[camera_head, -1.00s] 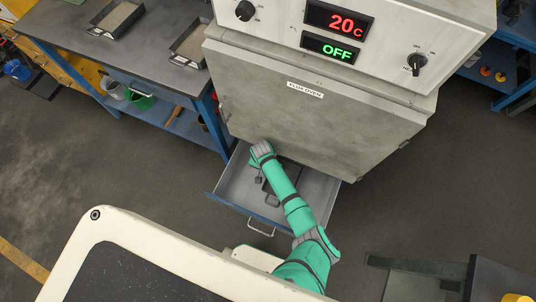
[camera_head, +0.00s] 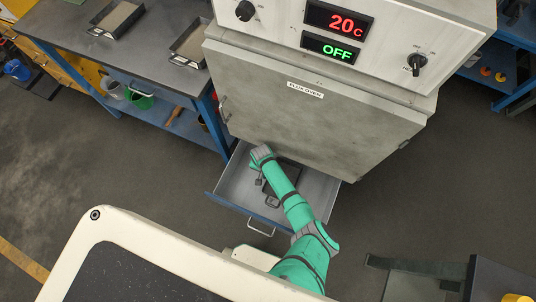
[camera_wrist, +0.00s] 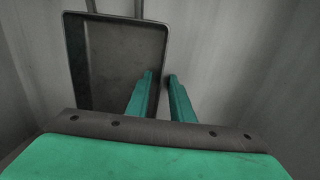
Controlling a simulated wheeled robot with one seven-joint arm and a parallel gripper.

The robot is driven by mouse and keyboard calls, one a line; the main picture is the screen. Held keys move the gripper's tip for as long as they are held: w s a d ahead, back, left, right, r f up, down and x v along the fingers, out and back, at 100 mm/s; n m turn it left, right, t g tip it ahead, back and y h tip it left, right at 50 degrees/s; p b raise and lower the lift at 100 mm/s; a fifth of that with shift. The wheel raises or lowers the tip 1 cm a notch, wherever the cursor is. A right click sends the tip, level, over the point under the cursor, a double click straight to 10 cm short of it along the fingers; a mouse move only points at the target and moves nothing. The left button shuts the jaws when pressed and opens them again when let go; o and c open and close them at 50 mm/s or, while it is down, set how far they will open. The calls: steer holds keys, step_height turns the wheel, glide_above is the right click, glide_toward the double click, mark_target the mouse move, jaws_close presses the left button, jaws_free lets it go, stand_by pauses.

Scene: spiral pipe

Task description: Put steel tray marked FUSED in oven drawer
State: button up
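A dark steel tray (camera_wrist: 115,60) lies in the open oven drawer, and part of it shows in the head view (camera_head: 289,172) beside my arm. No marking on it can be read. The grey drawer (camera_head: 235,188) is pulled out below the oven. My gripper (camera_wrist: 160,76) is over the tray's right rim, its left finger over the tray's inside and its right finger outside. The fingers are apart. In the head view my gripper (camera_head: 268,194) is inside the drawer, partly hidden by my arm.
The oven (camera_head: 310,105) stands above the drawer with its door shut; its displays read 20c and OFF. Two more trays (camera_head: 118,18) (camera_head: 188,46) sit on the workbench (camera_head: 80,38) at left.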

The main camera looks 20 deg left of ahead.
step_height(320, 180, up, 12)
steer(key=a, duration=0.1)
steer(key=shift+r, duration=0.15)
stand_by(0.4)
steer(key=shift+a, duration=0.1)
stand_by(0.4)
